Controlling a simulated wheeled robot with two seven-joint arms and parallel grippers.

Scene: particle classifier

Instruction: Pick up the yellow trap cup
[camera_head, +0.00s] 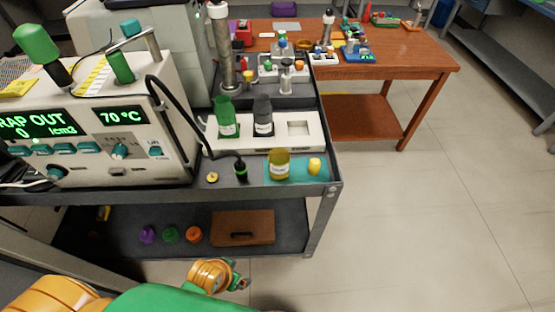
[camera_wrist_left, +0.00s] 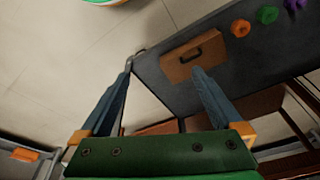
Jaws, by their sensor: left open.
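A yellow cup with a lighter band (camera_head: 279,165) stands upright on a teal mat (camera_head: 300,178) on the cart's upper top in the head view. A small yellow piece (camera_head: 315,166) is on the mat to its right; I cannot tell if it is a cap. In the left wrist view my left gripper (camera_wrist_left: 162,68) is open, with nothing between its blue fingers. It faces the cart's lower shelf and the floor; the yellow cup is out of that view. My green and orange arm shows at the bottom of the head view, in front of the cart. My right gripper is not seen.
Green (camera_head: 227,118) and grey (camera_head: 263,115) cups stand in a white rack (camera_head: 299,129) behind the mat. A control box (camera_head: 90,120) with a hose stands at left. A brown drawer box (camera_head: 243,228) and coloured caps sit on the lower shelf. Floor at right is clear.

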